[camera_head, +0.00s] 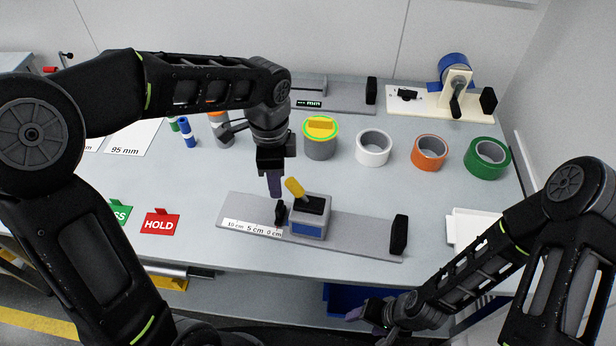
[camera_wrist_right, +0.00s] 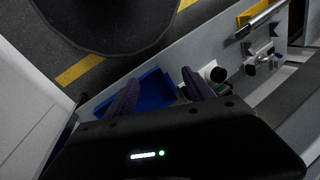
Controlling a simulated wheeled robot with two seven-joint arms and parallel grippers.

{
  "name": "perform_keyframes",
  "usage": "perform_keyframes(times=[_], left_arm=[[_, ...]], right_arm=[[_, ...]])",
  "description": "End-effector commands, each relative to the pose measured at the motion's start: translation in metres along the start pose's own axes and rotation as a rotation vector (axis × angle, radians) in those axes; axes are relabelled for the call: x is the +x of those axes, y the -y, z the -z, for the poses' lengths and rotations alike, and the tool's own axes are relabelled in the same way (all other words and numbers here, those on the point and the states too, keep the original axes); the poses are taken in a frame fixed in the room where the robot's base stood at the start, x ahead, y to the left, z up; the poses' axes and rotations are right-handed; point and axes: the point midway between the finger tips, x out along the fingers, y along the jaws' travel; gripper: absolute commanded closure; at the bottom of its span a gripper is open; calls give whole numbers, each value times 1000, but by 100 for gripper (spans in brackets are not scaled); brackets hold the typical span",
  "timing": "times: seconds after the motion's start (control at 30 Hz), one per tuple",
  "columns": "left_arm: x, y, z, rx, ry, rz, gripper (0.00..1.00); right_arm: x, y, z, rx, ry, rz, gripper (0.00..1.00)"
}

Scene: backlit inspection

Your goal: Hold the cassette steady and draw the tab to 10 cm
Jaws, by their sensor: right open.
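The cassette (camera_head: 309,222), a small grey block with a blue front and dark top, sits on a long grey board (camera_head: 350,237). A yellow tab (camera_head: 294,187) sticks up from it, tilted left. A strip marked 10 cm, 5 cm, 0 cm (camera_head: 252,228) lies on the board's front left, beside a small black block (camera_head: 280,212). My left gripper (camera_head: 274,190) points down just left of the tab, apart from it; its fingers overlap, so its opening is unclear. My right gripper (camera_head: 357,312) is low, in front of the table edge; its fingers are apart and empty in the right wrist view (camera_wrist_right: 160,90).
A black end stop (camera_head: 399,235) stands at the board's right end. Behind are a lidded can (camera_head: 320,138), white (camera_head: 373,148), orange (camera_head: 429,152) and green (camera_head: 487,158) tape rolls. A red HOLD sign (camera_head: 160,222) stands left. A blue bin (camera_head: 345,298) is below the table.

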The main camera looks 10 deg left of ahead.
Motion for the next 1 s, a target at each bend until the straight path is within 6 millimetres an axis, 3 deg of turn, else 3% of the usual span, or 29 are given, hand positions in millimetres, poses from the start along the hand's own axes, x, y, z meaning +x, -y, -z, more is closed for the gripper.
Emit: perform_keyframes(times=[0.27,0.37,0.47,0.57,0.77,0.97,1.0], left_arm=[[0,0,0,0,0,0,64],[0,0,0,0,0,0,64],[0,0,0,0,0,0,64],[0,0,0,0,0,0,64],[0,0,0,0,0,0,64],[0,0,0,0,0,0,64],[0,0,0,0,0,0,64]], right_arm=[[0,-5,3,3,-2,-7,15],[0,-19,8,10,-4,-27,6],[0,-46,19,22,-9,-66,2],[-3,-88,30,40,-9,-123,2],[-27,-203,44,85,9,-281,2],[-76,-323,31,129,66,-452,2],[-93,-342,27,110,94,-481,2]])
